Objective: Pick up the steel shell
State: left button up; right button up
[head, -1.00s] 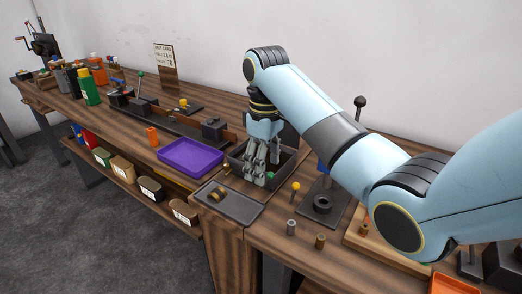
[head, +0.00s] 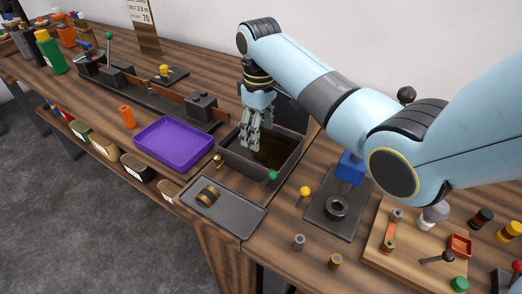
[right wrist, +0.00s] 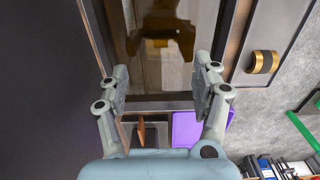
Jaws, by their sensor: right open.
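My right gripper (head: 251,147) is open and hangs over a dark rectangular bin (head: 292,170). In the right wrist view the two fingers (right wrist: 160,90) stand apart with nothing between them. A brown, gripper-like shape, perhaps a reflection, shows in the bin (right wrist: 108,35) beyond the fingers. I cannot tell for sure which thing is the steel shell. A small grey metal cylinder (head: 299,242) stands on the bench in front, well apart from the gripper. My left gripper is out of view.
A grey tray (head: 238,212) holds a brass-and-black cylinder (head: 208,194). A purple tray (head: 176,146) lies left of the bin. A brown cylinder (head: 335,261), a yellow-topped pin (head: 305,192) and a black plate with a ring (head: 336,208) are to the right.

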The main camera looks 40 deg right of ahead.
aim_at(261, 149)
jog(key=f, duration=0.4)
jog(key=shift+s, duration=0.35)
jog(key=shift+f, duration=0.5)
jog(key=c, duration=0.4)
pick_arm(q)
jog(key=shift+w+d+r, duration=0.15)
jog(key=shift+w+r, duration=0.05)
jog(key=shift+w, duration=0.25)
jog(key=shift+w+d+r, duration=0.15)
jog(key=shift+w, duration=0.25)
pick_arm(e)
grip_shut()
